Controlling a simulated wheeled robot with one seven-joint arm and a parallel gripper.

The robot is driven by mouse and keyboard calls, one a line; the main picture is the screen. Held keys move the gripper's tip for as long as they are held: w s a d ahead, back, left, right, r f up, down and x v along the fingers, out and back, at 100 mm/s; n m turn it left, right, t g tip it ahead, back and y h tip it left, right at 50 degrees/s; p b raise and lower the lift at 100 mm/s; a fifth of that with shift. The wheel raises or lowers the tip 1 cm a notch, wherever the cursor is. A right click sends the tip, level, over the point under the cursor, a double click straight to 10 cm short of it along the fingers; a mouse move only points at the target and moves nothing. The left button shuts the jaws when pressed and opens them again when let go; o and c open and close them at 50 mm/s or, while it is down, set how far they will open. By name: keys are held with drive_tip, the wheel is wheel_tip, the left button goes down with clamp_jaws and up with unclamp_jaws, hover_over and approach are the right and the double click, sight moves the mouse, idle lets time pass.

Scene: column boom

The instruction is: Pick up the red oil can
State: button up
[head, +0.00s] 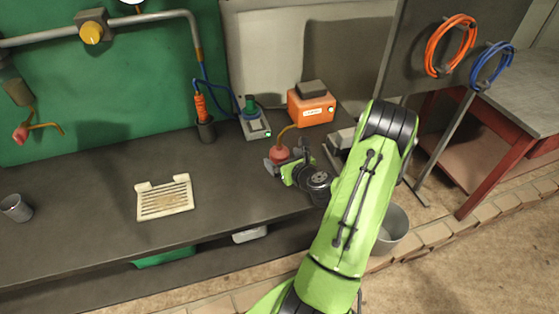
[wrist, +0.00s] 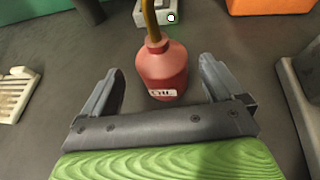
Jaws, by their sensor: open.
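The red oil can (wrist: 161,70) stands upright on the dark grey bench, with a white label on its front and a tan spout rising from its neck. In the head view the red oil can (head: 279,153) is partly hidden behind my gripper. My gripper (wrist: 160,85) is open, with one grey finger to the left of the can and one to the right. The can is between and slightly beyond the fingertips, with a gap on each side. In the head view my gripper (head: 284,166) is low over the bench at the can.
An orange box (head: 311,107) and a grey-green device (head: 253,122) stand behind the can. A grey block (head: 340,142) is close on the right. A cream slotted tray (head: 165,198) lies to the left, and a metal cup (head: 15,208) stands far left. The bench between them is clear.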

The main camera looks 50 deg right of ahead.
sight(277, 153)
drive_tip(key=x, duration=0.6)
drive_tip(key=shift+d+f, duration=0.15)
drive_tip(key=shift+d, duration=0.05)
drive_tip(key=shift+s, duration=0.1)
drive_tip(key=shift+c, duration=0.8)
drive_tip(key=c, duration=1)
drive_tip(key=shift+c, duration=0.4)
